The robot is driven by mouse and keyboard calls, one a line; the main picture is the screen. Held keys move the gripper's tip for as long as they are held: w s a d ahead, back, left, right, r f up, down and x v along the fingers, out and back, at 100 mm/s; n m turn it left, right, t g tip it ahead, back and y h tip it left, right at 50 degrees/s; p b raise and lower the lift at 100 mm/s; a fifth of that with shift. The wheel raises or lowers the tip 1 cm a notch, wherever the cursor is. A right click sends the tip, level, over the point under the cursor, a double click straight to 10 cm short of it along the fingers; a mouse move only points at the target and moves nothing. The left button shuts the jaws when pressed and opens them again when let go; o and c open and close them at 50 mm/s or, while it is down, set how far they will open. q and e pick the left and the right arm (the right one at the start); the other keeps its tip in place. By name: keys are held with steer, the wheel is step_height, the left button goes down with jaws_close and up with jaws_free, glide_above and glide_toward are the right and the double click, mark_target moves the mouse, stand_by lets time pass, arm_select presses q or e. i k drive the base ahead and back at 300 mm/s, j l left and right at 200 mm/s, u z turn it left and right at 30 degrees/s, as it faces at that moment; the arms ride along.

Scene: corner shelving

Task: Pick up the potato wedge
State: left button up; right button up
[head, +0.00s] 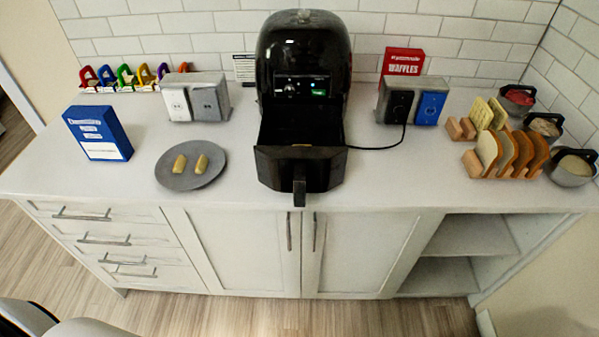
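Two yellow potato wedges lie side by side on a round grey plate (190,184) on the counter, left of the air fryer. The left wedge (179,164) and the right wedge (201,164) are apart from each other. The black air fryer (303,60) stands in the middle with its drawer (300,168) pulled out toward me; I cannot tell what is in the drawer. Neither of my grippers shows in the head view.
A blue box (98,133) stands left of the plate. Outlet boxes (195,97) (413,101) flank the fryer. A red waffles box (402,65), a bread rack (505,155) and bowls (574,168) are at right. The counter (410,180) right of the drawer is clear.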

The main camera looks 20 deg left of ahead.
mark_target(181, 163)
steer(key=u, duration=1.4)
steer(key=j+z, duration=0.15)
steer(key=i, duration=0.05)
